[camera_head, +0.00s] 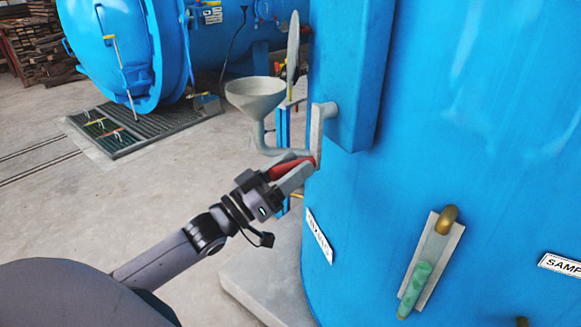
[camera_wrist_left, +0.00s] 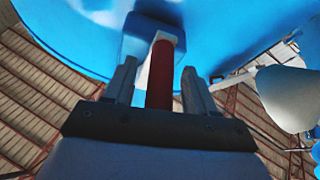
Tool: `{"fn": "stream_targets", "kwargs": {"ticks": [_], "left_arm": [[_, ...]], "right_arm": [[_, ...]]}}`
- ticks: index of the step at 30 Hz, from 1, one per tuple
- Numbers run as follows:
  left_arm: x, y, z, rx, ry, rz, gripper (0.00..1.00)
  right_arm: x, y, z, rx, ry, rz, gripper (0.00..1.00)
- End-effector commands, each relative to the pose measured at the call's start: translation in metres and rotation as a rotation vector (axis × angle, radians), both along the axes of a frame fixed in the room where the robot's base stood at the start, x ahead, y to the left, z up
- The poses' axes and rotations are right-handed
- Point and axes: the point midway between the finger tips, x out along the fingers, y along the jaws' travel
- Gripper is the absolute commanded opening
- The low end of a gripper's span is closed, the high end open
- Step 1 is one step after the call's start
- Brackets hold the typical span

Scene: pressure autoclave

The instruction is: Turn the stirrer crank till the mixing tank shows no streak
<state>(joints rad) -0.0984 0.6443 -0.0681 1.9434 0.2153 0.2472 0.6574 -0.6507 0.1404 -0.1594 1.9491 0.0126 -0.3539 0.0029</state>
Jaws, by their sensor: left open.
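The mixing tank (camera_head: 440,140) is the large blue vessel filling the right of the head view. Its stirrer crank has a grey arm (camera_head: 317,130) hanging down from a short shaft at the blue housing, and a red handle (camera_head: 291,166). My left gripper (camera_head: 294,168) is at the red handle, with one finger on each side. In the left wrist view the red handle (camera_wrist_left: 160,75) stands between the open fingers, with gaps on both sides. Pale streaks (camera_head: 500,80) show on the tank's upper side; I cannot tell if they are reflections. My right gripper is out of view.
A grey funnel (camera_head: 255,97) with a bent pipe stands just behind the crank. A green-handled lever (camera_head: 414,287) sits on a plate low on the tank, left of a partly cut-off label (camera_head: 563,265). Another blue vessel (camera_head: 110,50) and a floor grate (camera_head: 130,128) lie behind.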

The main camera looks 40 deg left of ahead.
Motion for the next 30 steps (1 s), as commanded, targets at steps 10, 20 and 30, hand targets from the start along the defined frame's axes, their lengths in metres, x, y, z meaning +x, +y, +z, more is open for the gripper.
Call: {"fn": "stream_targets", "kwargs": {"ticks": [10,20,30], "left_arm": [[0.0,0.0,0.0,0.0,0.0,0.0,0.0],[0.003,0.005,-0.001,0.069,-0.033,0.0,0.0],[0.012,0.025,0.005,0.309,-0.152,0.002,0.0]], "right_arm": [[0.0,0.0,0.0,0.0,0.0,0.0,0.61],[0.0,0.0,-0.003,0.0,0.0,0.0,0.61],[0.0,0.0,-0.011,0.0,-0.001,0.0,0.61]]}}
